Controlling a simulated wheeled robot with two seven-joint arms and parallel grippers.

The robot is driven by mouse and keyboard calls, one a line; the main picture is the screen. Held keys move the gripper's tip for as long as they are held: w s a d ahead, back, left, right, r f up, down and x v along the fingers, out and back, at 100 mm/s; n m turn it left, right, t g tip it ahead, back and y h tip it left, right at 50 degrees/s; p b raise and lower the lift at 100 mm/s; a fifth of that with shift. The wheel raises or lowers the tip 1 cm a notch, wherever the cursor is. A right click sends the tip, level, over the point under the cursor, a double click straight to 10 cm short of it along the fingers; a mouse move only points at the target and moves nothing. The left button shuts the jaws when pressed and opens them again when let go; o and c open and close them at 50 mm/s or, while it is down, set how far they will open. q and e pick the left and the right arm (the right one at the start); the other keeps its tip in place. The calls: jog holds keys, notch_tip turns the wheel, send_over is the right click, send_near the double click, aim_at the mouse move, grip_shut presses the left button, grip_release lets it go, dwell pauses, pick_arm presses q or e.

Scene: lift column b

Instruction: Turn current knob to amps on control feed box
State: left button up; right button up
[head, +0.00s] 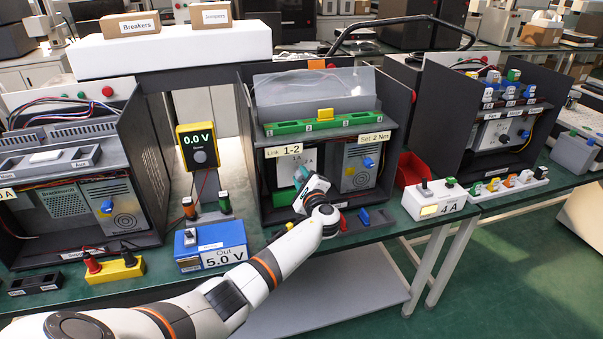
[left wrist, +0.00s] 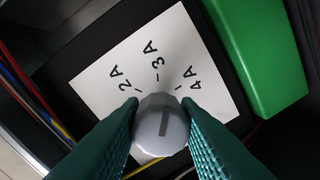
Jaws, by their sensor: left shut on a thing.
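My left gripper (left wrist: 161,122) is shut on the knob, with a green finger on each side. In the head view my left gripper (head: 302,178) reaches into the middle open-fronted box (head: 255,120), and its wrist hides the knob there.
A green block (left wrist: 236,50) lies beside the dial, and coloured wires (left wrist: 25,95) run at its left. The middle box carries signs "Link 1-2" and "Set 2 Nm". A white unit (head: 434,203) showing "4 A" and a blue "5.0 V" unit (head: 210,246) stand on the bench.

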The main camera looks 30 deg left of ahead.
pick_arm(q)
jog(key=m+p, duration=0.3)
jog(key=m, duration=0.2)
jog(key=shift+r, duration=0.1)
jog(key=shift+m+p, duration=0.75)
jog(key=shift+m, duration=1.35)
jog(key=shift+f, duration=0.2)
jog(key=o, duration=1)
jog(key=shift+s+d, duration=0.3)
jog(key=shift+d, duration=0.15)
jog(key=v, duration=1.1)
jog(key=shift+f, duration=0.1)
